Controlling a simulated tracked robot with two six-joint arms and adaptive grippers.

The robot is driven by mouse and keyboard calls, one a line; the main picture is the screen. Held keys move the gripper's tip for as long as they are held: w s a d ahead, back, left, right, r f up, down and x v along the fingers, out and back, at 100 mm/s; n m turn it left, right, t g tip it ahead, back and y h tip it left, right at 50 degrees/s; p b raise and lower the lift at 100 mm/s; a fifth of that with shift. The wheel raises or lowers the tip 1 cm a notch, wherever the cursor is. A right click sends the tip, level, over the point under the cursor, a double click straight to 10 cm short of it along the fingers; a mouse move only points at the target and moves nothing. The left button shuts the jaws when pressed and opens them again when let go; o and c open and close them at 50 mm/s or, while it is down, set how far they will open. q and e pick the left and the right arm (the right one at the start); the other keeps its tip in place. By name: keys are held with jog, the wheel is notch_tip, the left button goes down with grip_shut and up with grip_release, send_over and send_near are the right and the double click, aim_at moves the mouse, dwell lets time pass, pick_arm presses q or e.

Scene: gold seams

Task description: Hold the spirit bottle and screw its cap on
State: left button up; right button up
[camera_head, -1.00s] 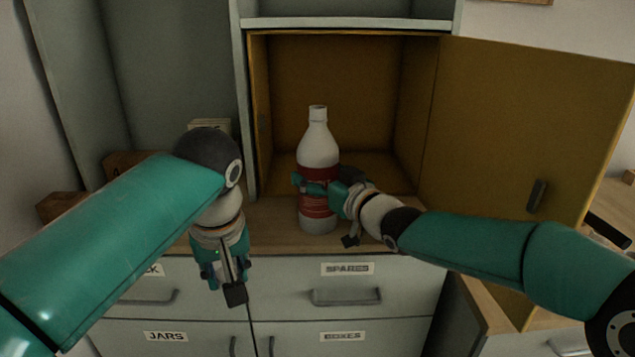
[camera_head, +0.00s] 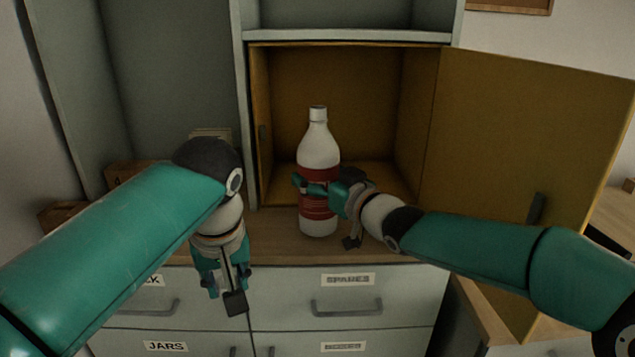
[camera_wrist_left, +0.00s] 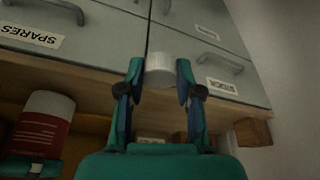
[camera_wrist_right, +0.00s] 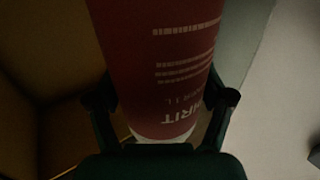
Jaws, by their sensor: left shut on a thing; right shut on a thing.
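The spirit bottle (camera_head: 319,150) is white with a red label and stands upright in front of the open cabinet. My right gripper (camera_head: 318,189) is shut around the label at mid-height; the label fills the right wrist view (camera_wrist_right: 165,60). My left gripper (camera_head: 214,284) is to the left of the bottle and lower, pointing down in front of the drawers. In the left wrist view it is shut on a white cap (camera_wrist_left: 168,71), apart from the bottle. In the head view the cap is mostly hidden.
A wooden counter (camera_head: 270,232) runs above labelled drawers (camera_head: 380,283). The yellow-brown cabinet door (camera_head: 520,150) stands open at the right, behind my right arm. Boxes (camera_head: 130,172) sit at the left behind my left arm. The cabinet's inside (camera_head: 365,95) looks empty.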

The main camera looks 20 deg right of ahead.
notch_tip(320, 180, up, 18)
jog(key=p, duration=1.1)
send_over(318, 108)
jog(key=shift+w+d+r, duration=0.1)
jog(key=shift+r, duration=0.05)
